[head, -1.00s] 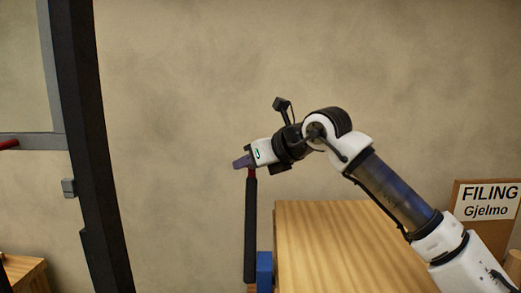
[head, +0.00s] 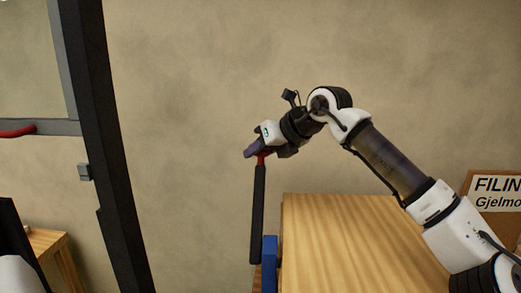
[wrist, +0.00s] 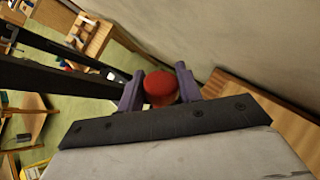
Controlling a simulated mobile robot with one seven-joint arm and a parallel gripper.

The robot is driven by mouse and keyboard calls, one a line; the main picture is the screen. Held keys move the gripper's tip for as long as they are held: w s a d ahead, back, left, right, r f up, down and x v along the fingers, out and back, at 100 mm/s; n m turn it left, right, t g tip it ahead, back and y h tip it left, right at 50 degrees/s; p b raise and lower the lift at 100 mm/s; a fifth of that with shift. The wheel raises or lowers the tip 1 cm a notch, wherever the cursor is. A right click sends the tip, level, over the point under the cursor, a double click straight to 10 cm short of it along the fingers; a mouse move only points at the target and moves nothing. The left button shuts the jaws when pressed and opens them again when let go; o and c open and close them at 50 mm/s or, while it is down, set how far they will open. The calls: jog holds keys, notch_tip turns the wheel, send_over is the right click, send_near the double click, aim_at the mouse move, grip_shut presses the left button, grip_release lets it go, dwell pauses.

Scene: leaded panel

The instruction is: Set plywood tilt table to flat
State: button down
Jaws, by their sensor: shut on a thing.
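A light wood-grained top (head: 350,245), apparently the plywood tilt table, stands right of centre in the head view. I cannot tell its tilt angle. A dark upright lever (head: 258,215) stands at its left side, with a red knob at its upper end. My gripper (head: 250,151) is at the top of this lever, pointing down and left. In the wrist view the red knob (wrist: 160,88) sits between the two purple fingers of my gripper (wrist: 160,92), which is shut on it. The lever's lower end and the table's underside are hidden.
A blue block (head: 269,262) is beside the wooden top's left edge. A tall dark frame (head: 108,130) with a red handle (head: 18,132) stands at left, a low wooden bench (head: 55,250) below. A FILING sign (head: 495,192) is at right. The wall behind is bare.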

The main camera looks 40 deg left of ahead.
jog(key=c, duration=1.3)
grip_release()
jog(key=shift+w+d+f, duration=0.1)
jog(key=shift+w+f, duration=0.1)
jog(key=shift+o, duration=1.4)
jog(key=shift+w, duration=0.1)
jog(key=shift+r, duration=0.1)
jog(key=b+v, duration=0.3)
jog(key=v, duration=1)
jog(key=shift+d+r+b, duration=0.2)
jog(key=shift+d+b, duration=0.1)
jog(key=shift+f, duration=0.1)
